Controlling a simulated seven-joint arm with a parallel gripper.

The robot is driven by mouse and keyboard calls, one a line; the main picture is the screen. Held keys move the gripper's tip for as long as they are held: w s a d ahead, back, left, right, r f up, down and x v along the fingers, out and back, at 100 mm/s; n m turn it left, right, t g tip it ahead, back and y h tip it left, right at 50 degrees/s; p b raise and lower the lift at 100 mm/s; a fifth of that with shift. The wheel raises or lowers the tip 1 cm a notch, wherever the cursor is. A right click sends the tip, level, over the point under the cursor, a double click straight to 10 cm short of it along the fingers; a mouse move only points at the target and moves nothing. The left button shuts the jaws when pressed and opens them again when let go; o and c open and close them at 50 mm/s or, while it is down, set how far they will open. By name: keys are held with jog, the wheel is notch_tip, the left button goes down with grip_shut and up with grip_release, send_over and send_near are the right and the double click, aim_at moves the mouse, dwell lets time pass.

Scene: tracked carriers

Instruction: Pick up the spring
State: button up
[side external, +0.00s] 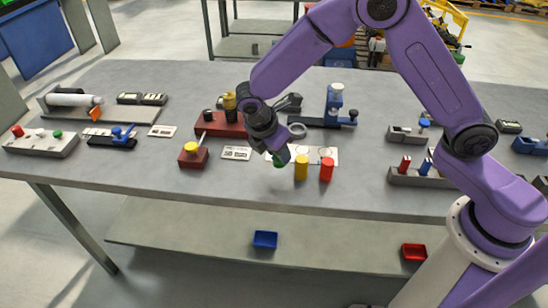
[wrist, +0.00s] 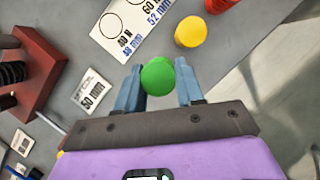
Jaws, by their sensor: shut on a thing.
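My gripper (side external: 280,152) is low over the middle of the bench, pointing down. In the wrist view its two blue-grey fingers (wrist: 159,88) are closed on a green round-topped piece (wrist: 157,75). In the side view the green piece (side external: 281,160) is partly hidden by the fingers. I see no coils on it, and whether its bottom touches the bench I cannot tell. A yellow cylinder (side external: 301,168) and a red cylinder (side external: 326,169) stand upright to its right. A dark coil (wrist: 10,72) shows at the left edge of the wrist view, by a dark red block.
A printed card (side external: 322,154) lies behind the cylinders, and a small label (side external: 236,153) lies left. A dark red fixture (side external: 220,124) and a blue press-like device (side external: 335,105) stand behind. A small red block with a yellow knob (side external: 192,155) is left. Bench front is clear.

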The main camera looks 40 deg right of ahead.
jog(key=s+d+r, duration=0.4)
jog(key=s+r, duration=0.5)
jog(key=s, duration=0.3)
jog(key=shift+w+d+f, duration=1.3)
jog(key=shift+w+d, duration=0.55)
jog(key=shift+w, duration=1.8)
jog(key=shift+w+d+f, duration=1.35)
jog(key=shift+w+d, duration=0.55)
jog(key=shift+w, duration=1.8)
jog(key=shift+w+d+f, duration=1.3)
jog(key=shift+w+d, duration=0.55)
jog(key=shift+w, duration=1.8)
jog(key=shift+f, duration=2.15)
